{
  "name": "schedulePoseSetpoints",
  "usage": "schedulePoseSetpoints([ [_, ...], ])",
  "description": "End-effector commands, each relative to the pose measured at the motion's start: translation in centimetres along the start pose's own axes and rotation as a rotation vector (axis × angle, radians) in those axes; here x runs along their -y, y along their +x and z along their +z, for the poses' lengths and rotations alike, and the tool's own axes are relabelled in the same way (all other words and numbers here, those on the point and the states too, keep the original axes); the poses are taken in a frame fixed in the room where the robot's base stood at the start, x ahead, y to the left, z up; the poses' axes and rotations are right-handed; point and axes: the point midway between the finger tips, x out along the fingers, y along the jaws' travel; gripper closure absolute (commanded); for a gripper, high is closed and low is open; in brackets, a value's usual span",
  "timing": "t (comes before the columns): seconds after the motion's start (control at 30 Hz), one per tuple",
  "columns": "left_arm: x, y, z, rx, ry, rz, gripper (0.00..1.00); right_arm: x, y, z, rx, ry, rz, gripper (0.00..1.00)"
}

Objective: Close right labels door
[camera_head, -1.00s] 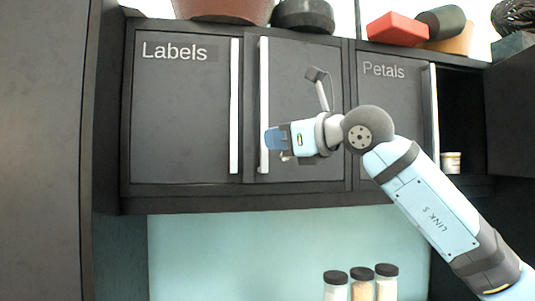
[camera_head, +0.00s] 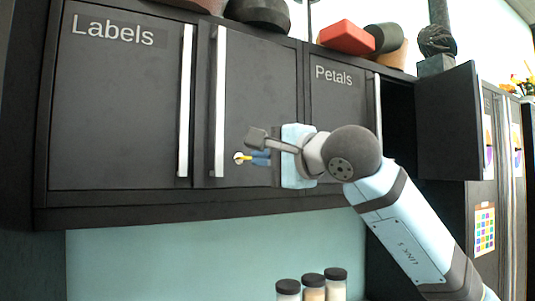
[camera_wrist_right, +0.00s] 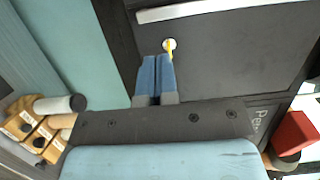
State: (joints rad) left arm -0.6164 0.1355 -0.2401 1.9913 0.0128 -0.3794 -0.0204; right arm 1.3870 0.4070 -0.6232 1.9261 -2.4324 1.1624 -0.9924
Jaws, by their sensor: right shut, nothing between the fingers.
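The right labels door (camera_head: 262,110) is the dark panel between the left "Labels" door (camera_head: 115,115) and the Petals door (camera_head: 335,110). It looks flush with the cabinet face. Its upright white handle (camera_head: 219,100) is along its left edge; the handle also shows in the right wrist view (camera_wrist_right: 215,9). My right gripper (camera_head: 250,158) is low in front of this door, right of the handle. Its blue fingers (camera_wrist_right: 155,76) are together and empty, pointing at the panel near a small white and yellow spot (camera_wrist_right: 169,45). Whether they touch is unclear. My left gripper is out of view.
A dark door (camera_head: 448,125) stands swung open at the right, beside an open compartment (camera_head: 398,120). Pots and a red block (camera_head: 347,38) sit on top of the cabinet. Several dark-lidded jars (camera_head: 313,285) stand below. The wall under the cabinet is clear.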

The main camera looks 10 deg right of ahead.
Motion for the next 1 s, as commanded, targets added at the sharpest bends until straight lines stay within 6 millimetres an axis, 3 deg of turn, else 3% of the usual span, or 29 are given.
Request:
schedulePoseSetpoints([
  [0.2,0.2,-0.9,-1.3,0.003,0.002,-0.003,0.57,0.3,5.0,0.1,0.002,0.005,0.003,1.0],
  [0.43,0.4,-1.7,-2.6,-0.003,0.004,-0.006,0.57,0.2,8.6,0.1,0.002,0.004,0.003,1.0],
  [0.6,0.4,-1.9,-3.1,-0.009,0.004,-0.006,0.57,0.0,9.7,0.0,0.001,0.004,0.001,1.0],
  [1.0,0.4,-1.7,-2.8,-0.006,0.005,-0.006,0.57,-0.1,10.2,0.0,0.0,0.003,0.001,1.0],
])
